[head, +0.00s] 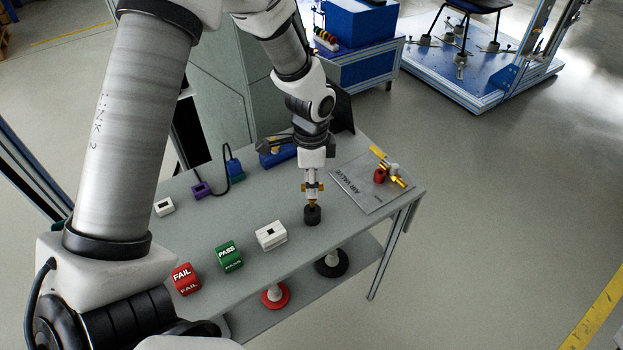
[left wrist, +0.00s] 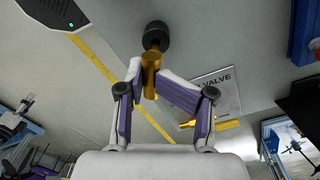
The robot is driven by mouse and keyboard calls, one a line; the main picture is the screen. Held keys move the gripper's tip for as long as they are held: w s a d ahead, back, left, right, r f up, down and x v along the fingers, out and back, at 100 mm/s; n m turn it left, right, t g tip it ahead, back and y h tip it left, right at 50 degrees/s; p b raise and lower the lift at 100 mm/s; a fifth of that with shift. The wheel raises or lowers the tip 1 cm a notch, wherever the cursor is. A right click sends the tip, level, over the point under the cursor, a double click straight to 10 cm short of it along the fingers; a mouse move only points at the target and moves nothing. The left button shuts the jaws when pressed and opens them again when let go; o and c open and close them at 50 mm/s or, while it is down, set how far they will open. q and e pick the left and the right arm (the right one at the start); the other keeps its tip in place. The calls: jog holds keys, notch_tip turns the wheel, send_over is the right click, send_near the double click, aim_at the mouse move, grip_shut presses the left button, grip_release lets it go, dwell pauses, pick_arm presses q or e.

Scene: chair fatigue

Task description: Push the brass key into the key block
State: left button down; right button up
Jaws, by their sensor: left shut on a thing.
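My left gripper (head: 313,186) points down over the table and is shut on a brass key (head: 311,203); in the left wrist view the brass key (left wrist: 151,64) sits between the fingertips. A short black cylinder (head: 312,215) is at the key's lower end, and it also shows in the left wrist view (left wrist: 155,36). I cannot tell whether it is part of the key or a separate piece. A white block with a dark square opening (head: 271,235), possibly the key block, stands left of the gripper. My right gripper is not in view.
A red FAIL cube (head: 186,279) and a green PASS cube (head: 229,257) stand along the front edge. A grey AIR VALVE plate (head: 352,187) with brass and red parts lies at right. A purple block (head: 201,190) and a smaller white block (head: 164,207) stand left.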

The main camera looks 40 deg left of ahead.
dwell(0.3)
pick_arm(q)
jog(key=shift+p, duration=0.4)
dwell(0.4)
jog(key=shift+p, duration=0.35)
dwell(0.4)
jog(key=shift+p, duration=0.35)
jog(key=shift+f+b, duration=0.95)
jog(key=shift+f, duration=1.05)
